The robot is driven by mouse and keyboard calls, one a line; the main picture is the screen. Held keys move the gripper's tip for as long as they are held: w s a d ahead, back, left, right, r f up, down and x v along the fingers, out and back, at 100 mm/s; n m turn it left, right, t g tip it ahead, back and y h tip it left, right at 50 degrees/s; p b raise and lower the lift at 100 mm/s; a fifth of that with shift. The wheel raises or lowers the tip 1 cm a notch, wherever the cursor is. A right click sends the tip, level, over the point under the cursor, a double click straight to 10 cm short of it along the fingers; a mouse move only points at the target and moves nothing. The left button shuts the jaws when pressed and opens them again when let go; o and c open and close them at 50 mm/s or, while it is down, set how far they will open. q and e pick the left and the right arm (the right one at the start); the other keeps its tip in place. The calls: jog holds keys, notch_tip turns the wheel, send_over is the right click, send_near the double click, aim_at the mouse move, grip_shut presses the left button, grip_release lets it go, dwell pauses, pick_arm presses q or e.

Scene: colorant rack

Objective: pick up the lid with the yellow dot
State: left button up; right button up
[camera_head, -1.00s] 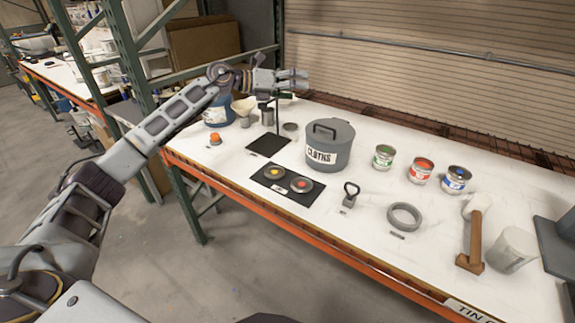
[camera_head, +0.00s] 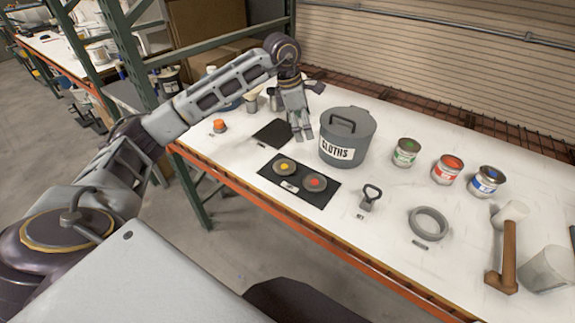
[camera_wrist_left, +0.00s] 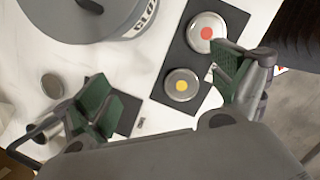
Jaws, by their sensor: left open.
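The lid with the yellow dot (camera_head: 284,166) is a round grey metal disc lying on a black mat (camera_head: 318,197). A like lid with a red dot (camera_head: 315,183) lies to its right on the same mat. In the left wrist view the yellow-dot lid (camera_wrist_left: 181,85) lies between the fingers, nearer the right one, with the red-dot lid (camera_wrist_left: 206,32) above it. My left gripper (camera_head: 302,135) is open and empty, pointing down above the table just behind the mat. It does not touch the lid. My right gripper is not in view.
A grey lidded pot marked CLOTHS (camera_head: 347,138) stands close to the right of my left gripper. Paint cans (camera_head: 406,152), a grey ring (camera_head: 428,223), a bottle opener-like tool (camera_head: 369,197) and a mallet (camera_head: 506,250) are further right. The table's front edge is clear.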

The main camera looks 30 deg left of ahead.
pick_arm(q)
jog(key=s+a+m+g+y, duration=0.1)
jog(key=s+a+g+y, duration=0.1)
jog(key=s+a, duration=0.25)
send_over(284, 166)
notch_tip(284, 166, down, 8)
jog(key=shift+s+a, duration=0.1)
jog(key=shift+s, duration=0.05)
jog(key=shift+f+p, duration=0.3)
jog(key=shift+f, duration=0.35)
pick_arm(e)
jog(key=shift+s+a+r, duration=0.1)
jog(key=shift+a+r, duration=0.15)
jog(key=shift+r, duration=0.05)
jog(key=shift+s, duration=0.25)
pick_arm(q)
jog(key=shift+f, duration=0.15)
